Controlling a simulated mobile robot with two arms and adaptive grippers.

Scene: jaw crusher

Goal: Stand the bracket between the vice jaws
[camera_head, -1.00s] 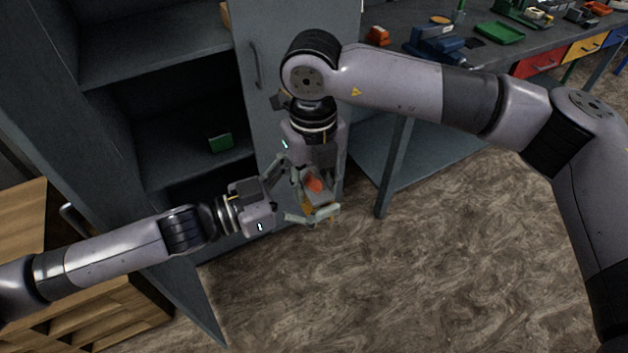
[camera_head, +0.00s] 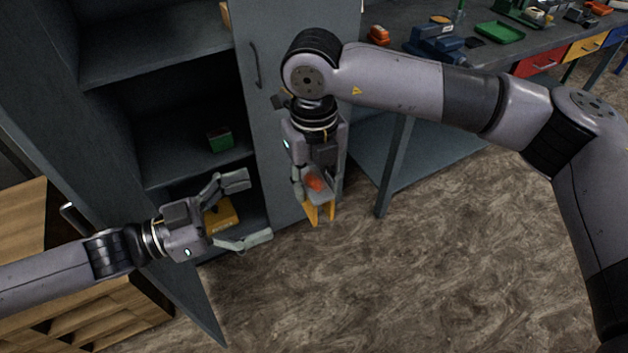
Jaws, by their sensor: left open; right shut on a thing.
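My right gripper (camera_head: 314,192) points down in front of the cabinet door. It is shut on a yellow-orange bracket (camera_head: 319,214), whose two legs hang below the fingers. A red-orange patch shows between the fingers; I cannot tell whether it belongs to the bracket. My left gripper (camera_head: 252,211) is open and empty, to the left of the bracket and apart from it. The blue vice (camera_head: 435,42) stands on the workbench at the top, well to the right of both grippers. The gap between its jaws is too small to make out.
The open grey cabinet (camera_head: 160,62) stands at the left, with a green box (camera_head: 220,139) on a shelf and a yellow object (camera_head: 221,214) lower down, behind my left gripper. The workbench (camera_head: 388,72) also carries an orange object (camera_head: 378,35) and a green tray (camera_head: 500,32).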

